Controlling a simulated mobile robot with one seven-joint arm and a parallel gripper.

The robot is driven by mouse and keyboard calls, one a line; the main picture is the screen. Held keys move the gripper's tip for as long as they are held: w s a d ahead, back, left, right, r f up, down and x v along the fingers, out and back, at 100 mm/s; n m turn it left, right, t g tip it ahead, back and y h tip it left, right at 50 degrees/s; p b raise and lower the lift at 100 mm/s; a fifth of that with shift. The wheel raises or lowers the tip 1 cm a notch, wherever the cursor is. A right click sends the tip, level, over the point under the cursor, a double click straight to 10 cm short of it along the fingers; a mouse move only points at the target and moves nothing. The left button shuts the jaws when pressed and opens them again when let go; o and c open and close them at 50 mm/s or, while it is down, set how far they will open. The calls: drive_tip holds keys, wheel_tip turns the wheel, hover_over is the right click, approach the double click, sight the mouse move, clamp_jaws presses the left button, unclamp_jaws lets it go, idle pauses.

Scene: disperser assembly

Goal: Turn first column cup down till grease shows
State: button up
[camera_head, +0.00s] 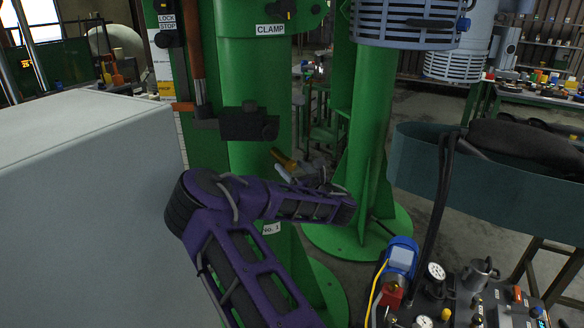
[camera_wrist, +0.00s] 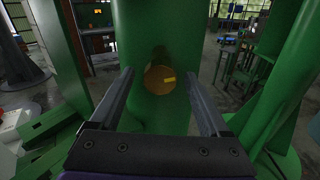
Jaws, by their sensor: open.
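The first column is a thick green column (camera_head: 253,100) left of centre in the head view, and it fills the middle of the wrist view (camera_wrist: 150,40). The grease cup is a small brass cap on the column's front; it shows end-on in the wrist view (camera_wrist: 159,80) and from the side in the head view (camera_head: 284,160). My gripper (camera_wrist: 160,88) is open, with one finger on each side of the cup in the picture and no contact visible. In the head view my wrist partly hides the area by the cup. I see no grease.
A dark clamp block (camera_head: 248,123) juts from the column above my arm. A second green column (camera_head: 362,120) stands to the right. A large grey box (camera_head: 80,190) is at the left. A bench with gauges and a blue motor (camera_head: 400,258) is at lower right.

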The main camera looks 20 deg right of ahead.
drive_tip(key=shift+w, duration=0.2)
drive_tip(key=shift+c, duration=0.3)
clamp_jaws()
